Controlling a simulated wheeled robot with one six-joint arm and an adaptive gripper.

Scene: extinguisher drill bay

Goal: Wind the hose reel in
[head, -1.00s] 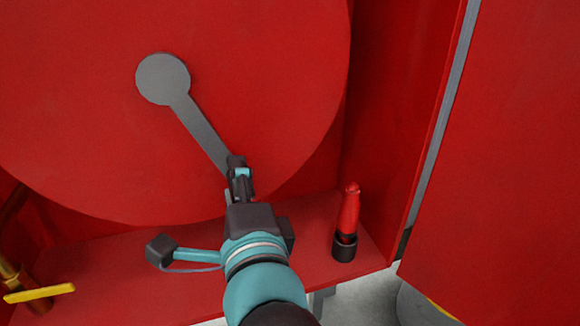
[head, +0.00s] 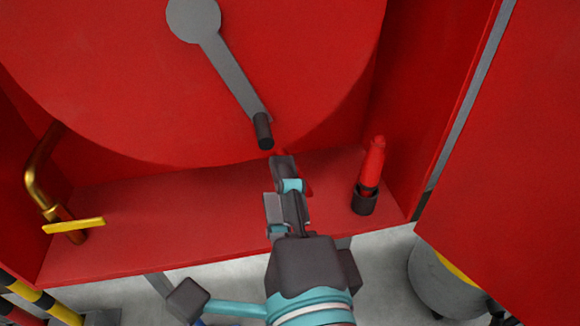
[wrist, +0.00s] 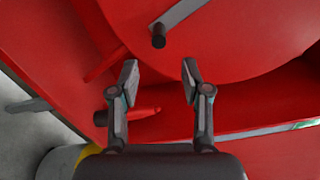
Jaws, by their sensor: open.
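The hose reel is a large red disc (head: 290,60) in a red cabinet. Its grey crank arm (head: 232,75) runs from the hub down and right to a dark handle (head: 263,131). The handle and crank also show in the wrist view, the handle (wrist: 158,38) just beyond my fingertips. My gripper (head: 283,182) is below and slightly right of the handle, apart from it. In the wrist view my gripper (wrist: 160,78) has its fingers spread with nothing between them. The hose is not clearly visible.
A red nozzle (head: 373,160) stands in a dark holder (head: 364,201) on the cabinet's floor, right of my gripper. A brass pipe with a yellow lever (head: 75,225) is at left. The open red door (head: 510,170) bounds the right side.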

